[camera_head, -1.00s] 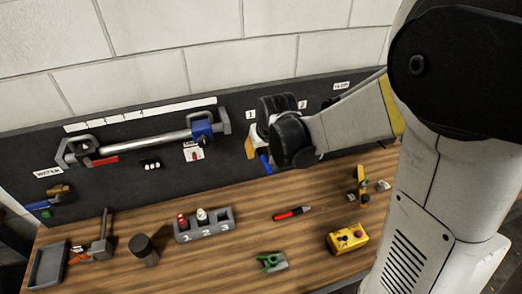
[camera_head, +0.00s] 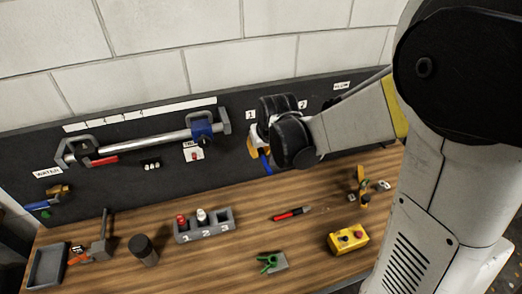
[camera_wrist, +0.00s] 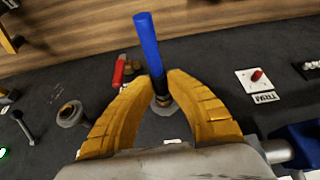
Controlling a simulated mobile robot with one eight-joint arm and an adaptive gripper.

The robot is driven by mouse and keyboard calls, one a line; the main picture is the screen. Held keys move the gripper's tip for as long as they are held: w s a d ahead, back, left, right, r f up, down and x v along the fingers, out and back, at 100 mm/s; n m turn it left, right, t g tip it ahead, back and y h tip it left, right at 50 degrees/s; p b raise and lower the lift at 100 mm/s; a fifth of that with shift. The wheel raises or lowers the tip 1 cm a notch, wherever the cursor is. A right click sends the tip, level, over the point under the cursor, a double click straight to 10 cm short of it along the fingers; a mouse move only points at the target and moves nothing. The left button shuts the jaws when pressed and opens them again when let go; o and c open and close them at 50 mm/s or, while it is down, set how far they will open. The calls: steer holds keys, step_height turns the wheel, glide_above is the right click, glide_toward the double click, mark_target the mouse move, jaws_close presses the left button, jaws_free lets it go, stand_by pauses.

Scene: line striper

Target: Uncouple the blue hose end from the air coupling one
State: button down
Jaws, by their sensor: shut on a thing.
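The blue hose end (camera_wrist: 148,45) stands out toward the wrist camera, with a dark collar at its base. My gripper (camera_wrist: 160,82) has its yellow fingers shut on it at the collar. The grey ring of air coupling one (camera_wrist: 164,106) shows right behind the collar on the dark panel. I cannot tell whether the collar is seated in it or slightly apart. In the head view the blue hose end (camera_head: 265,162) hangs below my gripper (camera_head: 254,147), beside the label 1. The coupling is hidden there by my gripper.
A second round coupling (camera_wrist: 70,113) and a small lever (camera_wrist: 22,125) are on the panel. A clamp bar (camera_head: 150,142) is mounted to the left. On the wooden bench below are a numbered holder (camera_head: 205,228), a red pen-like tool (camera_head: 291,214) and a yellow button box (camera_head: 347,239).

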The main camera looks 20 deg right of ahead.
steer(key=shift+s, duration=0.25)
steer(key=shift+s, duration=0.3)
steer(key=shift+s, duration=0.2)
steer(key=shift+s, duration=1.8)
steer(key=shift+f, duration=0.15)
